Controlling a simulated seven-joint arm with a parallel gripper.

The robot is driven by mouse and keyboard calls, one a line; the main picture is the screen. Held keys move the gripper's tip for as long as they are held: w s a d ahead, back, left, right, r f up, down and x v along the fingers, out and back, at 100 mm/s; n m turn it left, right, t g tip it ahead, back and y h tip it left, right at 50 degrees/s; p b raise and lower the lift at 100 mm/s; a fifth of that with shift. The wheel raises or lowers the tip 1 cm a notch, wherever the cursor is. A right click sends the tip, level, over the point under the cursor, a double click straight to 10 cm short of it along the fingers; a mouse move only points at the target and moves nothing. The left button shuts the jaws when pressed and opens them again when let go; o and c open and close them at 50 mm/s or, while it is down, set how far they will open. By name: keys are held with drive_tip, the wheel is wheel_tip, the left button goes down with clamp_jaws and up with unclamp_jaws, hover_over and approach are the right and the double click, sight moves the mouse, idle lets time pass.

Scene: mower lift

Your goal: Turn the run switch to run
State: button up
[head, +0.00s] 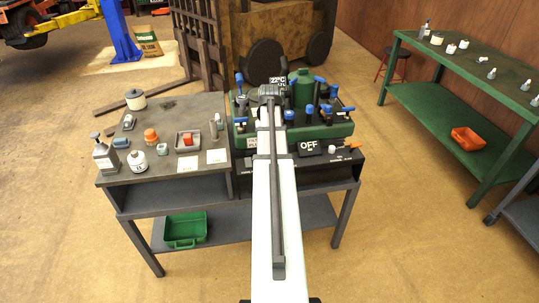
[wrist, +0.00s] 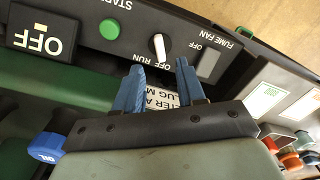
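The run switch (wrist: 159,46) is a white knob on the dark control panel (wrist: 88,25), with the labels OFF and RUN beside it in the wrist view. Its white bar stands almost upright in that picture, and I cannot tell which label it points to. My gripper (wrist: 160,66) has two blue fingers spread apart with nothing between them. The fingertips are just below the switch in the wrist view, apart from it. In the head view, a small white knob (head: 332,149) shows on the panel, right of my arm; my fingers cannot be made out there.
A green START button (wrist: 109,29) and an OFF display (wrist: 40,41) lie left of the switch, and a FUME FAN switch (wrist: 208,62) lies right. A blue-capped part (wrist: 47,147) is lower left. Bottles and small items crowd the bench (head: 165,118).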

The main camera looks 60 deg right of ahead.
drive_tip(key=shift+f, duration=3.2)
clamp_jaws()
